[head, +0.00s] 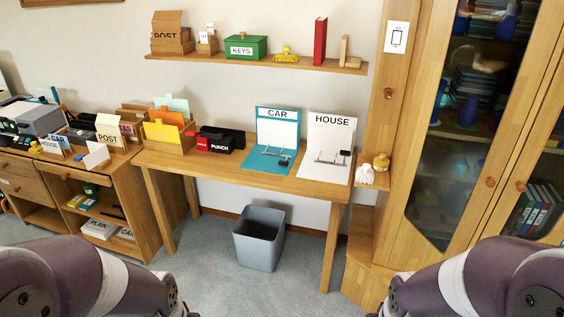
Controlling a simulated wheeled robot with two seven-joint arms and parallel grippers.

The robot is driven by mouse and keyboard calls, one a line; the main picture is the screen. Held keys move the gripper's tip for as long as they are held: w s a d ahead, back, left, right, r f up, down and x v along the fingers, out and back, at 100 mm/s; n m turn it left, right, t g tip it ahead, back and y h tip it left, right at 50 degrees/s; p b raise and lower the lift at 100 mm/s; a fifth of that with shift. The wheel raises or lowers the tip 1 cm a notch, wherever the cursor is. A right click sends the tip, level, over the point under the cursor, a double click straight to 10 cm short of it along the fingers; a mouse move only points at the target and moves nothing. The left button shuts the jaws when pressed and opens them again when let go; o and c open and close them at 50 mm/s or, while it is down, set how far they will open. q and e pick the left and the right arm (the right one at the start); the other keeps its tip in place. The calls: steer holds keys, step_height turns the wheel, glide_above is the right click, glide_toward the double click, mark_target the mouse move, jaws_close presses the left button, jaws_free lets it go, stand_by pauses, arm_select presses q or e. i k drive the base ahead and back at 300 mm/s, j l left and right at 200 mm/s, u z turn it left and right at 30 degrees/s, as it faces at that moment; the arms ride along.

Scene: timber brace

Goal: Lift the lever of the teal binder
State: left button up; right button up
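The teal binder (262,160) lies open on the desk, its upright cover marked "CAR" and its teal base flat on the desktop. A small metal ring mechanism with a dark lever (284,160) shows on the right of its base; the lever's exact position is too small to tell. A white binder (322,175) marked "HOUSE" stands open just to the right, with a similar mechanism. My two arms come in at the lower left and lower right corners, well short of the desk. Both grippers are out of view.
A black and red punch (222,140) and a yellow file box (165,135) stand left of the binders on the desk (225,172). A grey bin (259,240) stands below. A shelf (260,62) hangs above, and a glass-door cabinet (480,120) is at right.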

mark_target(281, 163)
steer(key=i+z, duration=0.1)
steer(key=i, duration=0.45)
steer(key=i+z, duration=0.1)
steer(key=i, duration=0.45)
steer(key=i+j, duration=0.15)
steer(key=i, duration=0.4)
steer(key=i+j+z, duration=0.15)
steer(key=i, duration=0.35)
steer(key=i+j+z, duration=0.1)
steer(key=i, duration=0.45)
